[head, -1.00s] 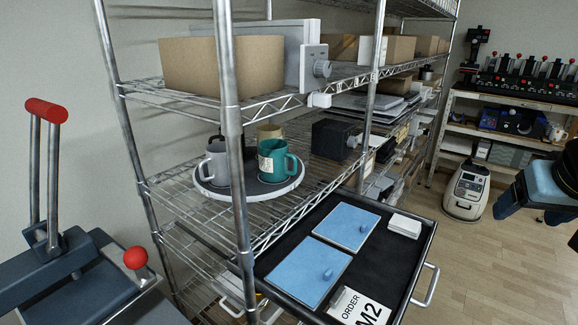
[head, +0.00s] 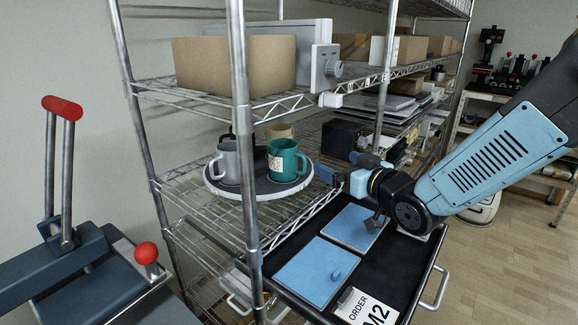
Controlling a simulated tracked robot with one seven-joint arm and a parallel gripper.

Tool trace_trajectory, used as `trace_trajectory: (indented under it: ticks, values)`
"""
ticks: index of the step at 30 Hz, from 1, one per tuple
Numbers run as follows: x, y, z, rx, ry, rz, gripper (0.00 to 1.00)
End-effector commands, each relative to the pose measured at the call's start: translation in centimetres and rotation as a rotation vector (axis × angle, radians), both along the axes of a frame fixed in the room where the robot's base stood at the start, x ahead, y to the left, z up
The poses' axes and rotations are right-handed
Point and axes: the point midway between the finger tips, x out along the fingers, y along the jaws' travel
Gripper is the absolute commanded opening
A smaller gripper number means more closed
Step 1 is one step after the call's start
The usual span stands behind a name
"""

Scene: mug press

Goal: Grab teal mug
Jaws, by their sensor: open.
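The teal mug (head: 287,160) stands upright on a round tray (head: 262,190) on the middle wire shelf, its handle toward the right. A pale label shows on its left side. My gripper (head: 335,178) has come in from the right at about the tray's height, just right of the tray and apart from the mug. It is open and empty; its fingertips are small and partly hidden.
A grey mug (head: 226,163) and a tan mug (head: 280,131) share the tray. A metal shelf post (head: 243,150) stands in front of it. Below lies a black drawer with blue panels (head: 316,268). The upper shelf holds a cardboard box (head: 234,68).

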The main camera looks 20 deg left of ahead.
Motion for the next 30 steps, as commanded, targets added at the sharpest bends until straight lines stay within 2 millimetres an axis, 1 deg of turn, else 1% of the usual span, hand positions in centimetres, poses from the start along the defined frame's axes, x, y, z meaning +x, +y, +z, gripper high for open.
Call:
trace_trajectory:
  ticks: [1,3,6,8,11,18,21,24,30]
  values:
    - [-0.7,1.1,-0.3,0.025,-0.003,0.036,1.00]
    - [-1.4,2.0,-0.4,0.056,-0.010,0.072,1.00]
    - [-1.9,2.8,-0.4,0.083,-0.017,0.102,1.00]
    - [-1.9,3.3,-0.4,0.090,-0.018,0.110,1.00]
    - [-1.4,4.4,-0.3,0.095,-0.018,0.113,1.00]
    - [0.7,7.9,-0.3,0.093,-0.019,0.111,1.00]
    - [1.5,9.1,-0.3,0.093,-0.019,0.111,1.00]
    - [2.0,9.9,-0.3,0.093,-0.019,0.109,1.00]
    - [2.5,10.8,-0.3,0.093,-0.018,0.109,1.00]
